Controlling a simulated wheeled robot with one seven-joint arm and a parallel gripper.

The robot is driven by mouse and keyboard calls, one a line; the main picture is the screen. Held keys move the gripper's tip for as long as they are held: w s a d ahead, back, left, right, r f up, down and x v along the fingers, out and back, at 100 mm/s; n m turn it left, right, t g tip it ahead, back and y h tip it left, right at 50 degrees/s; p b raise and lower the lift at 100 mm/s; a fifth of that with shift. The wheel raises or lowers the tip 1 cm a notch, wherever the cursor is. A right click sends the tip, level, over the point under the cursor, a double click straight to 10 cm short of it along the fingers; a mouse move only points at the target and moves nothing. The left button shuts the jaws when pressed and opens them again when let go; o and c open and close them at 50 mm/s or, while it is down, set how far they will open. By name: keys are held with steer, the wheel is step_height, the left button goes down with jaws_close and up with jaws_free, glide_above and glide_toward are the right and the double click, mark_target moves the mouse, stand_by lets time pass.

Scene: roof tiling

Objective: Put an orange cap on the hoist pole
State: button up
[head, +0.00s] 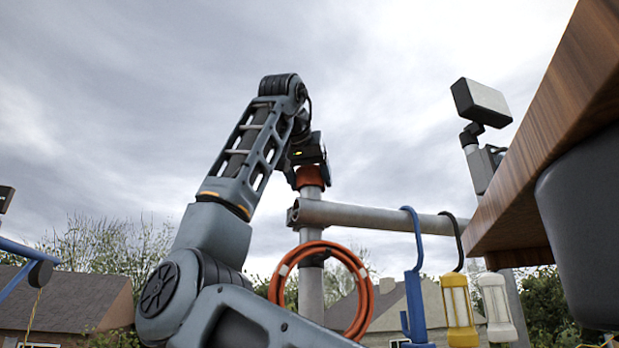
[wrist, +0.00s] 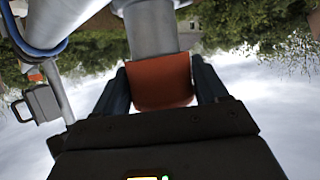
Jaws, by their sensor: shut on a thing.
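The orange cap (head: 310,177) is at the top end of the upright grey hoist pole (head: 310,280) in the head view. In the wrist view the cap (wrist: 162,82) sits between the two dark fingers of my gripper (wrist: 160,88), with the grey pole (wrist: 152,30) directly beyond it and in line with it. My gripper is shut on the cap. The cap appears to touch the pole end; how far it is seated on the pole I cannot tell. In the head view my gripper's fingers are mostly hidden behind my wrist.
A horizontal grey pipe (head: 385,218) crosses the pole just below the cap. An orange hose coil (head: 322,290), a blue hook (head: 413,290) and yellow (head: 459,310) and white (head: 496,306) lamps hang there. A floodlight (head: 481,103) and wooden board (head: 550,140) stand right. The upper left is open sky.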

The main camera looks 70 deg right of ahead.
steer(key=shift+f, duration=0.35)
steer(key=o, duration=0.8)
steer(key=shift+c, duration=0.2)
steer(key=w+v, duration=0.1)
steer(key=v, duration=1)
steer(key=shift+s, duration=0.5)
